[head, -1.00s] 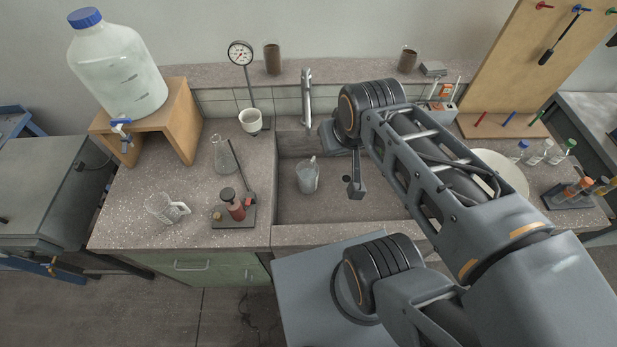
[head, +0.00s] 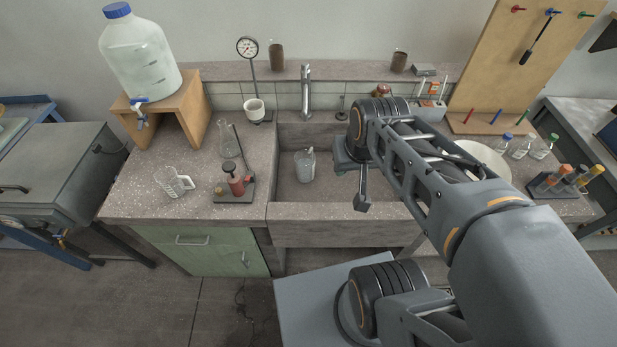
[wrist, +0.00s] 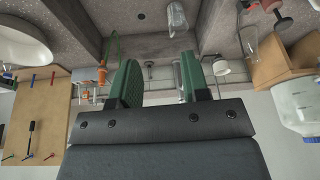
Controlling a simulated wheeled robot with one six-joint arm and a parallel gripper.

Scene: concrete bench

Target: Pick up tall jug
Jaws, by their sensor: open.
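A tall clear jug (head: 304,166) stands upright in the sink, toward its left side. It also shows at the top of the wrist view (wrist: 177,16). A second clear jug with a handle (head: 172,184) is on the counter left of the sink; I cannot tell from the pictures alone which one the task means. My gripper (wrist: 160,62) is open and empty, its two green fingers apart. In the head view it hangs over the right part of the sink, right of the sink jug and apart from it.
The tap (head: 306,90) rises behind the sink. A white bowl (head: 484,158) and a tube rack (head: 566,182) are at right. A big water bottle (head: 142,58) stands on a wooden stool.

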